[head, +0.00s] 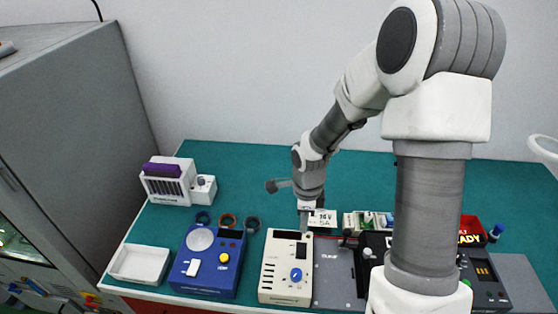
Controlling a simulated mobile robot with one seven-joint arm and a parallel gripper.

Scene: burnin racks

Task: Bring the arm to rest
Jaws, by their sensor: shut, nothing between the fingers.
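My gripper (304,224) is at the end of my arm in the head view, pointing down. It hangs over the far right part of a cream device (285,285) with a blue knob and a dark display. Its fingers are shut with nothing between them. I cannot tell whether the fingertips touch the device or hover above it. My arm stretches out from the right of the view and bends down to the bench.
A teal bench (245,165) carries a blue device (208,268), a white tray (140,263), a white box with a purple top (167,185), dark and orange rings and a red bin (472,230). A grey cabinet (75,130) stands left. The bench's back is clear.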

